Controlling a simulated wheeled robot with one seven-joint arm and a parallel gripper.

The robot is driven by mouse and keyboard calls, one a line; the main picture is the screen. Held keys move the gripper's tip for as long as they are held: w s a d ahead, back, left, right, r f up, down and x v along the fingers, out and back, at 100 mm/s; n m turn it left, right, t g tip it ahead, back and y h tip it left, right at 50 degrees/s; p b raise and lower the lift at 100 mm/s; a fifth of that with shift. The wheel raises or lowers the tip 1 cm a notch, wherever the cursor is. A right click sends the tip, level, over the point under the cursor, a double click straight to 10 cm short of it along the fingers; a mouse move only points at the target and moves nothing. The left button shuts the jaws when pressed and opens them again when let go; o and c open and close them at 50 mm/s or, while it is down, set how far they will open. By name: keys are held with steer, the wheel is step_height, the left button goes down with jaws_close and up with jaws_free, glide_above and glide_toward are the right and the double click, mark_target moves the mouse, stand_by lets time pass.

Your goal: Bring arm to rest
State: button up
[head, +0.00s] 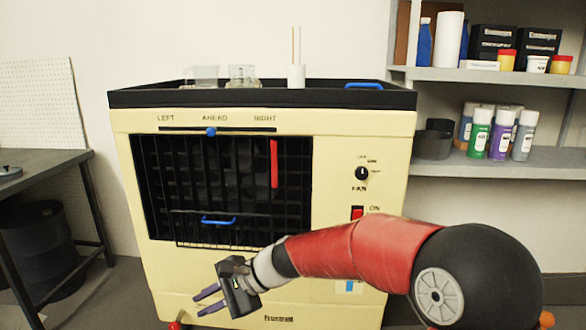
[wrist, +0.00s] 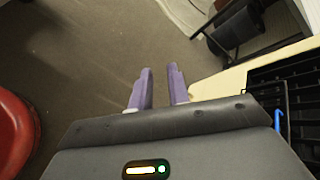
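My gripper (head: 208,301) hangs at the lower front of the cream cooler cabinet (head: 200,280) in the head view, pointing left. My red and black arm reaches in from the lower right, bent at the elbow. In the wrist view the two purple fingers (wrist: 160,88) stand apart with a gap between them, and bare floor shows through it. Nothing is held. The cabinet's edge (wrist: 215,85) lies close to the right of the fingers in the wrist view.
The cabinet has a black grille with a blue handle (head: 219,221), a fan knob (head: 362,173) and a red switch (head: 357,213). A dark table (head: 40,166) stands left. Shelves (head: 480,162) with bottles and cans stand right.

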steer(key=s+d+r+n+t+h, duration=0.1)
steer(key=s+d+n+t+h, duration=0.1)
steer(key=s+d, duration=0.4)
steer(key=s+d+r+n+t+h, duration=0.1)
steer(key=s+d+h, duration=0.4)
steer(key=d, duration=1)
steer(key=s+d+r+n+t+h, duration=0.1)
steer(key=s+d+n+t+h, duration=0.2)
steer(key=s+d, duration=0.5)
steer(key=d+n+h, duration=0.1)
steer(key=d+n, duration=0.1)
steer(key=d, duration=0.1)
steer(key=shift+d+r+n, duration=0.15)
steer(key=shift+d+n, duration=0.15)
steer(key=shift+d, duration=0.05)
